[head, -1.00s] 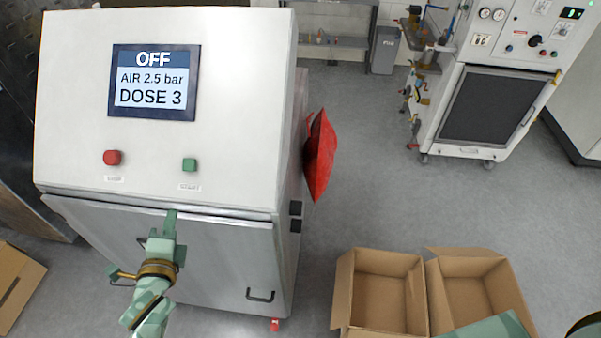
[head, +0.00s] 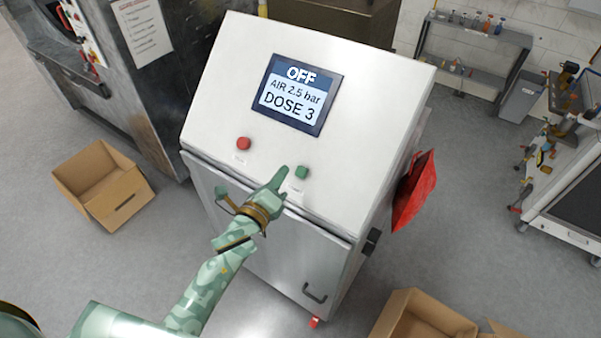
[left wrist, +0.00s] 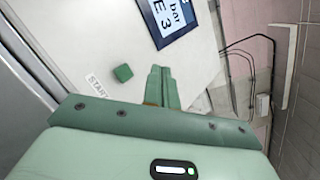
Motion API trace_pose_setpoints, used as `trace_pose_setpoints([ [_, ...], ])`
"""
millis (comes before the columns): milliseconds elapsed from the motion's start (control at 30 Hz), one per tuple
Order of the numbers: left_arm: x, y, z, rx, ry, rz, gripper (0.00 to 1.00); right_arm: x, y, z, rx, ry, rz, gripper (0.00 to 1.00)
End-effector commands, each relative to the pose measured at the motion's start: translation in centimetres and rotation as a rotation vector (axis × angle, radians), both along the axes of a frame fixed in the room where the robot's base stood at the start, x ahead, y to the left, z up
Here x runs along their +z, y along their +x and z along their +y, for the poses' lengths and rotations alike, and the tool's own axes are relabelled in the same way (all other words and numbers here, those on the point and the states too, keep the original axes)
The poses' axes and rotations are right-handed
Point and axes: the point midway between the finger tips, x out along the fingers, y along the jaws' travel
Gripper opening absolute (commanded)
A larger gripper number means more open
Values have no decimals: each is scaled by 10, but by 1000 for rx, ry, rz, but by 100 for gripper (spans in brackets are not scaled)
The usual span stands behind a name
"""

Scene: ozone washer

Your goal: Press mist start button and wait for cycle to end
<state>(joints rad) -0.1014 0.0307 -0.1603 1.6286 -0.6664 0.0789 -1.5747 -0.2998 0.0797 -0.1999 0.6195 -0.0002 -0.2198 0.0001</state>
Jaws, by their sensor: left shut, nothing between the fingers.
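The white washer cabinet (head: 330,55) stands in the middle of the head view. Its screen (head: 294,93) reads OFF, AIR 2.5 bar, DOSE 3. Below the screen are a red button (head: 243,143) and a green button (head: 302,172). My left gripper (head: 283,172) is shut and empty, its tips just left of the green button in the head view. In the left wrist view the green button (left wrist: 123,73), with a START label beside it, lies left of the shut fingers (left wrist: 160,78). A gap shows between them there. My right gripper is not in view.
A red cloth or bag (head: 414,190) hangs on the cabinet's right side. An open cardboard box (head: 125,197) lies on the floor at left, another (head: 400,315) at bottom right. A wheeled machine (head: 570,205) stands at far right. Grey floor between is clear.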

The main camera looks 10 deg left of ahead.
Motion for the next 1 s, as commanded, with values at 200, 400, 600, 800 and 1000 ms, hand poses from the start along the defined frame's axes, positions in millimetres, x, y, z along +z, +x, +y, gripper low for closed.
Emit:
trace_pose_setpoints([
  [200,-28,21,-8,0,-1,0,0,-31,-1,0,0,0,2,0],
  [400,-45,38,-14,-1,-1,-1,0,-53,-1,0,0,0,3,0],
  [600,-54,48,-18,1,0,1,0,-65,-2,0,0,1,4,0],
  [800,-55,51,-19,1,0,1,0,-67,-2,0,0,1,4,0],
  [1000,-54,51,-19,1,-1,1,0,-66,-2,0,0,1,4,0],
])
